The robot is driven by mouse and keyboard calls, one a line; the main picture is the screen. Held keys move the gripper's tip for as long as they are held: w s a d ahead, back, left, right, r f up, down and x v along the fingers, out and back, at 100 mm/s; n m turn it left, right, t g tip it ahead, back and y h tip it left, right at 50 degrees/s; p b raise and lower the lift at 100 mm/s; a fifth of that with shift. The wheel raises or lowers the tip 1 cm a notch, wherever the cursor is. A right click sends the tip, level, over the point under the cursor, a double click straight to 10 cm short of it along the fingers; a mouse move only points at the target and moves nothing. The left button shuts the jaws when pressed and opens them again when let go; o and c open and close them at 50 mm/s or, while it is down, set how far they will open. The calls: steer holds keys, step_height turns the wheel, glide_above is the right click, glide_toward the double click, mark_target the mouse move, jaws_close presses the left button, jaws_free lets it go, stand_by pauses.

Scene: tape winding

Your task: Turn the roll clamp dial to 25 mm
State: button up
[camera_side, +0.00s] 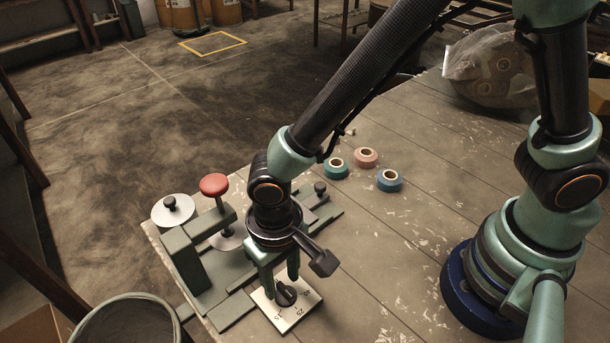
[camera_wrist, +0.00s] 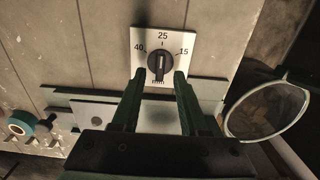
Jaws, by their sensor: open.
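The roll clamp dial (camera_side: 286,296) is a dark knob with a raised bar on a pale square plate (camera_side: 304,316) at the front edge of the table. In the wrist view the dial (camera_wrist: 160,66) shows on its plate (camera_wrist: 189,34), with 40 at left, 25 at top and 15 at right. Its bar stands nearly upright in that picture, roughly in line with 25; I cannot tell the exact setting. My gripper (camera_side: 280,279) points down over the dial. In the wrist view my gripper (camera_wrist: 160,73) is open, with one fingertip on each side of the knob; contact is not clear.
A green winding fixture (camera_side: 190,255) with a red-topped post (camera_side: 214,184) and a pale disc (camera_side: 173,211) stands left of the dial. Teal (camera_side: 336,169), pink (camera_side: 366,157) and blue (camera_side: 389,181) tape rolls lie behind. A bucket (camera_side: 125,325) is at lower left. Table right of the plate is clear.

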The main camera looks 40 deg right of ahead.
mark_target(282, 286)
step_height(282, 286, up, 11)
stand_by(0.3)
steer(key=shift+f, duration=0.1)
steer(key=w+d+r+t, duration=0.1)
steer(key=d+r+t, duration=0.1)
steer(key=d, duration=0.7)
steer(key=w+d+r+t, duration=0.1)
steer(key=d+r, duration=0.4)
steer(key=d, duration=0.4)
steer(key=w+d+r+t, duration=0.2)
steer(key=d+r, duration=0.1)
steer(key=d, duration=0.6)
steer(key=shift+r+t, duration=0.3)
